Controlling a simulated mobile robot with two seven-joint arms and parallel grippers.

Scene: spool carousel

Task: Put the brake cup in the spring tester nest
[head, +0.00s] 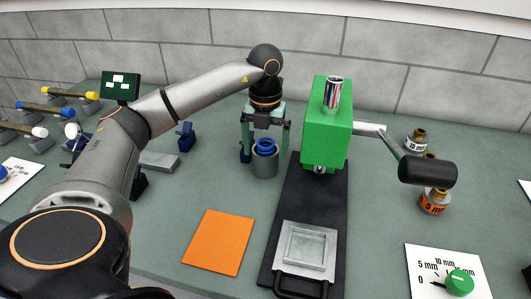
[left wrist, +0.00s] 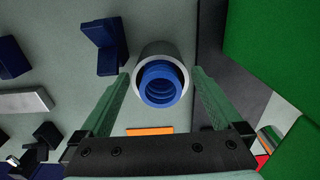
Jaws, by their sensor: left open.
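A grey metal cylinder with a blue ringed part (head: 264,148) in its mouth, which I take for the brake cup (head: 264,168), stands upright on the bench. It also shows in the left wrist view (left wrist: 144,64). My left gripper (head: 265,152) points down over it, open, one finger on each side; I cannot tell whether they touch it. The green lever press (head: 325,130), apparently the spring tester, stands to the right on a black base (head: 306,210). A square metal frame (head: 305,249), apparently the nest, lies empty at its front. My right gripper is not in view.
An orange mat (head: 218,242) lies in front of the cup. Blue holders (head: 185,137) and a grey block (head: 159,162) stand to the left. The black lever handle (head: 427,171) juts right near labelled weights (head: 433,204). A dial card (head: 447,270) lies front right.

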